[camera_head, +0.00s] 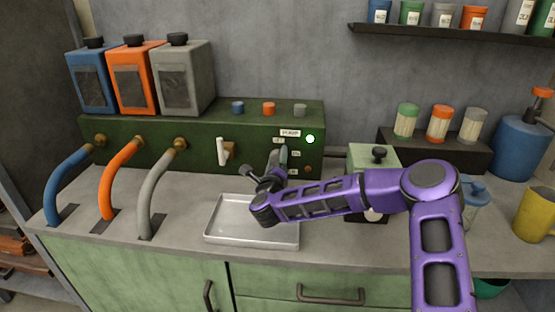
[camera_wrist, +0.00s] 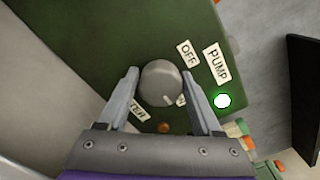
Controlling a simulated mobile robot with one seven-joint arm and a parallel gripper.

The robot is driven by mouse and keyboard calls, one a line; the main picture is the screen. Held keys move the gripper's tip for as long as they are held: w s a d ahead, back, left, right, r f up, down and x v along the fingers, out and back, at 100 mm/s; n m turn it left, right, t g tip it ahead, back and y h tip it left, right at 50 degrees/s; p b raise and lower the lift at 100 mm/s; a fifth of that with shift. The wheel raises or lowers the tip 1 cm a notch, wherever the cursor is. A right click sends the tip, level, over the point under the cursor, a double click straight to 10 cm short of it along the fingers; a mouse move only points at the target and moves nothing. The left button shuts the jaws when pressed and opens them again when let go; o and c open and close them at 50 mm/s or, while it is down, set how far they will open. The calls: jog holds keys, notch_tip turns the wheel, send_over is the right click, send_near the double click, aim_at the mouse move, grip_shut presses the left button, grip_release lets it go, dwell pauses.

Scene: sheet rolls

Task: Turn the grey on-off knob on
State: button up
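The grey knob (camera_wrist: 160,80) is round and sits on the green panel, between the two fingers of my gripper (camera_wrist: 160,74) in the wrist view. The fingertips lie close against its opposite sides. Its pale pointer mark faces down and slightly right, near a label partly covered by the right finger. The OFF label (camera_wrist: 187,54) is at the knob's upper right. The PUMP label (camera_wrist: 215,63) is beside a lamp (camera_wrist: 223,100) lit green. In the head view my gripper (camera_head: 280,158) reaches the panel, and the knob is hidden behind it.
A metal tray (camera_head: 225,236) lies on the counter below my arm. A white lever tap (camera_head: 224,152) is left of my gripper. A pale green machine (camera_head: 362,158) stands to the right, behind my arm. An orange lamp (camera_wrist: 164,127) is near the knob.

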jog(key=shift+o, duration=1.4)
jog(key=s, duration=1.1)
jog(key=s+p, duration=0.1)
jog(key=s, duration=0.5)
jog(key=shift+s+a, duration=0.25)
jog(key=shift+a, duration=0.05)
